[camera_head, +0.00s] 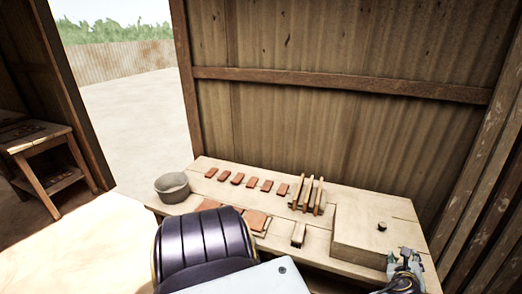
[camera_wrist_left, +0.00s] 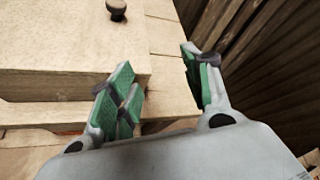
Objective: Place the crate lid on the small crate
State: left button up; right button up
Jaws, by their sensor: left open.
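A pale wooden box-like block (camera_head: 365,238) with a dark round knob (camera_head: 381,226) on top sits at the right end of the workbench. It fits the crate lid, but I cannot tell whether it is the lid alone or the lid on the small crate. In the left wrist view the block (camera_wrist_left: 60,55) and its knob (camera_wrist_left: 116,10) are at upper left, with a seam below the block. My left gripper (camera_head: 405,260) is open and empty at the bench's right front, beside the block's near right corner; its green-padded fingers (camera_wrist_left: 158,88) are spread. My right gripper is out of view.
The workbench (camera_head: 405,208) also holds a grey bowl (camera_head: 172,188), a row of several red tiles (camera_head: 237,179), a slatted rack (camera_head: 308,197) and a brush (camera_head: 298,236). A corrugated wall (camera_head: 340,120) stands behind. Another wooden table (camera_head: 38,140) is at far left.

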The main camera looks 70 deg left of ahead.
pick_arm(q)
jog(key=s+d+f+n+h, duration=0.2)
jog(key=d+f+n, duration=0.1)
jog(key=f, duration=0.5)
jog(key=s+d+f+n+g+h, duration=0.1)
jog(key=s+d+f+n+h, duration=0.15)
jog(key=f, duration=0.55)
jog(key=s+d+f+n+h, duration=0.1)
jog(key=d+f+n+h, duration=0.15)
jog(key=f, duration=0.55)
jog(key=s+a+f+n+g, duration=0.1)
jog(key=s+f+n+g, duration=0.35)
jog(key=s+f, duration=1.3)
jog(key=s+a+f+n+g, duration=0.1)
jog(key=s+f, duration=0.4)
jog(key=s, duration=0.5)
jog(key=s+a+f+n+g, duration=0.2)
jog(key=s+f, duration=0.4)
jog(key=s, duration=0.3)
jog(key=s+a+f+n+g, duration=0.1)
jog(key=s+a+f+n, duration=0.2)
jog(key=s+f, duration=0.3)
jog(key=s+n, duration=0.1)
jog(key=s, duration=0.3)
jog(key=shift+s, duration=0.35)
jog(key=shift+s+a+n, duration=0.1)
jog(key=shift+n, duration=0.15)
